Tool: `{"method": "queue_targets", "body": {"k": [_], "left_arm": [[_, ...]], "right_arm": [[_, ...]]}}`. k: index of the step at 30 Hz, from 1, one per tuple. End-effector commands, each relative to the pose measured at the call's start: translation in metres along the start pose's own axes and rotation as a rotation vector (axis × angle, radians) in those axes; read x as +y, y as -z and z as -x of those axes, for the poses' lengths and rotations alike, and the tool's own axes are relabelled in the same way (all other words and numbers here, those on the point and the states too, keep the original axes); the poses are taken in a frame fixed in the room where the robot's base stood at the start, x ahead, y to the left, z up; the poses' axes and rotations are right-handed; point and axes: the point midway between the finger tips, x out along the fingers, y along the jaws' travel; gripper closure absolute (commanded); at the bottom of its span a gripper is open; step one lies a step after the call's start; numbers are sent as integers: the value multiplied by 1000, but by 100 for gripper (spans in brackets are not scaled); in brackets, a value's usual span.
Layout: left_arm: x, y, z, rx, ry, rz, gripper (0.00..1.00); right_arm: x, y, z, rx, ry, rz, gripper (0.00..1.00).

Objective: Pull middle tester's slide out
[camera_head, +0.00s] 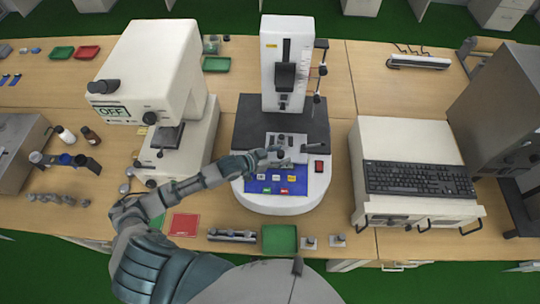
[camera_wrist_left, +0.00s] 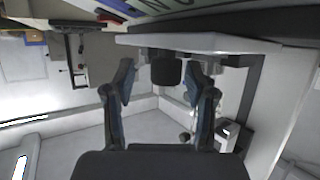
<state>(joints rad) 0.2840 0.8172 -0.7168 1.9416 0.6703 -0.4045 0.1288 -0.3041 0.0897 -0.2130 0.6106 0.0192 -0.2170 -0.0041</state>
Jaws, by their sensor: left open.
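The middle tester (camera_head: 287,70) has a tall white column on a dark block above a rounded white base with a blue button panel (camera_head: 290,182). A small light slide (camera_head: 287,140) with knobs sits at the front of the dark block. My left gripper (camera_head: 279,156) is at the front of this slide, above the panel, and partly covers it. In the left wrist view my left gripper (camera_wrist_left: 163,82) is open, its two fingers on either side of a dark knob (camera_wrist_left: 167,69) under a pale plate (camera_wrist_left: 205,42). Whether the fingers touch the knob cannot be told. My right gripper is out of view.
A white tester with an OFF display (camera_head: 150,80) stands close on the left, beside my left arm. A white unit with a black keyboard (camera_head: 418,178) stands on the right. A green tray (camera_head: 280,240) and small metal parts lie at the table's front edge.

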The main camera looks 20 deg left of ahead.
Motion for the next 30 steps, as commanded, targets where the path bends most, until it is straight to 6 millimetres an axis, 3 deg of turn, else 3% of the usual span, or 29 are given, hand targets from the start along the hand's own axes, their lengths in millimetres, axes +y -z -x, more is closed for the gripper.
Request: {"method": "queue_targets", "body": {"k": [15, 21, 30], "left_arm": [[-8, -8, 106, -3, -1, 5, 44], [-6, -6, 119, 0, 0, 4, 44], [-5, -5, 120, 1, -1, 4, 44]], "right_arm": [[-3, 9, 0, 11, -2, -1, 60], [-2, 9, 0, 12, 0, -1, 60], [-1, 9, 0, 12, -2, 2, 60]]}}
